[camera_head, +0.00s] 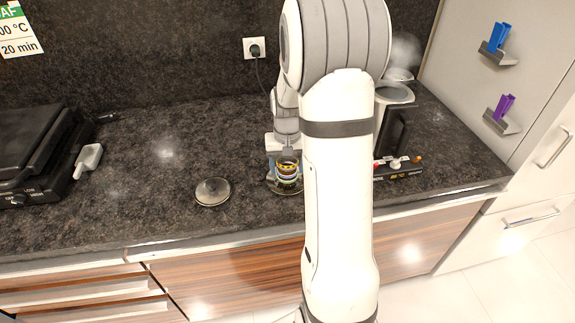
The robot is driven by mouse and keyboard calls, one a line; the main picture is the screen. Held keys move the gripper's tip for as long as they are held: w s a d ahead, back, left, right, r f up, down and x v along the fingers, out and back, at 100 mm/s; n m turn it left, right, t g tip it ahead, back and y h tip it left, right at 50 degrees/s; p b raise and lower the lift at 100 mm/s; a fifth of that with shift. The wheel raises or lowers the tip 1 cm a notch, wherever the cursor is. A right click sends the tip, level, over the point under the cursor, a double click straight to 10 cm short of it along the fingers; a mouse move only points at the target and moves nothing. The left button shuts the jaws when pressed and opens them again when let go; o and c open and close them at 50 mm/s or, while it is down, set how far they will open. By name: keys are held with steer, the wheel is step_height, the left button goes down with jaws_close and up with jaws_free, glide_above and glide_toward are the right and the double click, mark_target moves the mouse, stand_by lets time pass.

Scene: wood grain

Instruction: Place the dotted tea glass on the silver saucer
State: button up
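My gripper (286,160) points down at a small glass (287,177) with coloured bands of yellow, black, white and blue. Its fingers are at the glass's upper part; whether they press on it is too small to tell. Dots cannot be made out on the glass. A dark, shiny saucer (271,186) shows under or just behind the glass; whether the glass touches it is unclear. A round, silver-grey saucer (212,191) lies apart to the left on the dark counter, with nothing clearly on it. My arm hides the counter to the right of the glass.
A black grill (35,150) stands at far left, with a white scoop-like item (88,160) beside it. A coffee machine (395,125) and a small rack with coloured knobs (398,166) stand right of my arm. The counter's front edge is close. Counter left of the silver saucer is clear.

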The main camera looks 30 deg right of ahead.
steer(key=shift+o, duration=1)
steer(key=shift+w+r, duration=0.1)
steer(key=shift+r, duration=0.5)
step_height(320, 180, up, 10)
steer(key=s+a+r+n+t, duration=0.1)
steer(key=s+a+n, duration=0.1)
steer(key=s+a, duration=0.5)
steer(key=s+a+r+n+t, duration=0.1)
steer(key=s+a+n+t, duration=0.1)
steer(key=s+a, duration=0.5)
steer(key=s, duration=0.5)
steer(key=shift+s+r, duration=0.25)
steer(key=shift+s, duration=0.1)
